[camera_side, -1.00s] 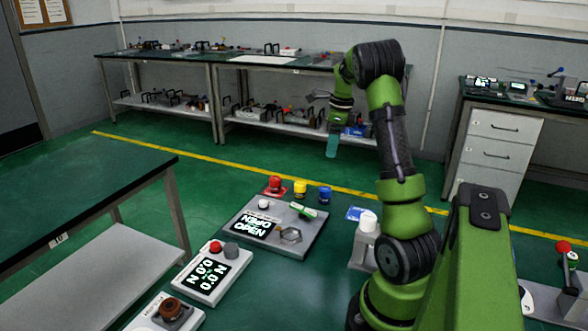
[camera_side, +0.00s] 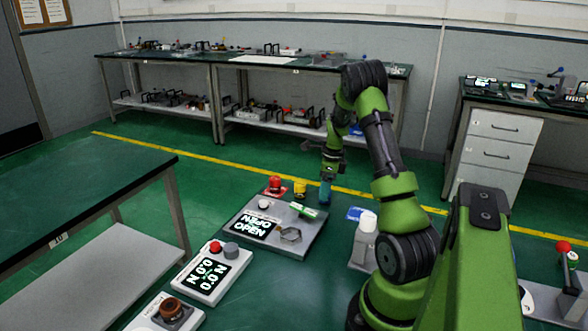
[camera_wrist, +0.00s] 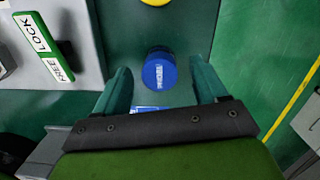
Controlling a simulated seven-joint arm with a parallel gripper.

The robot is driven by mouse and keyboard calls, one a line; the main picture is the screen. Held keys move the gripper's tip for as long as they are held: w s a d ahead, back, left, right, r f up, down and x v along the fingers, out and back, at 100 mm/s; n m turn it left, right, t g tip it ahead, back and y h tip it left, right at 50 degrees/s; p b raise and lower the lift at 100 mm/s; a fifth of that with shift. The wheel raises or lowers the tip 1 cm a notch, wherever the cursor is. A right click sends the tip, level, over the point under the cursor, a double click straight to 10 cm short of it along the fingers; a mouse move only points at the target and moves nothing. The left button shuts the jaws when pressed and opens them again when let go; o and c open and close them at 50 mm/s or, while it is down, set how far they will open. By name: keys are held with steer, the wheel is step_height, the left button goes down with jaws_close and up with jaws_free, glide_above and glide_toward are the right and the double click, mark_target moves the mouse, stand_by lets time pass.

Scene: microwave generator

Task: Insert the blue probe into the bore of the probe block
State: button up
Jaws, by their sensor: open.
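The blue probe (camera_wrist: 160,68) is a short blue cylinder with a white label, seen in the wrist view between and just ahead of my fingertips. My gripper (camera_wrist: 160,84) is open, with one teal finger on each side of the probe and a gap on both sides. In the side view my gripper (camera_side: 325,190) points down at the probe's place, and its fingers largely hide the probe. A grey panel (camera_side: 310,243) beside it carries a display reading OPEN, a green lever and a hexagonal ring (camera_side: 291,235). I cannot tell which part is the probe block's bore.
A yellow cylinder (camera_side: 300,187) and a red one (camera_side: 275,184) stand left of my gripper. The green FREE/LOCK lever (camera_wrist: 43,46) is at the wrist view's left. A white-topped post (camera_side: 367,222) stands to the right. A force-display box (camera_side: 211,272) is at front left.

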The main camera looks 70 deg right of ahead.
steer(key=shift+w+f, duration=0.1)
steer(key=shift+f, duration=0.6)
steer(key=c, duration=1.2)
steer(key=shift+r, duration=0.1)
steer(key=shift+c, duration=0.2)
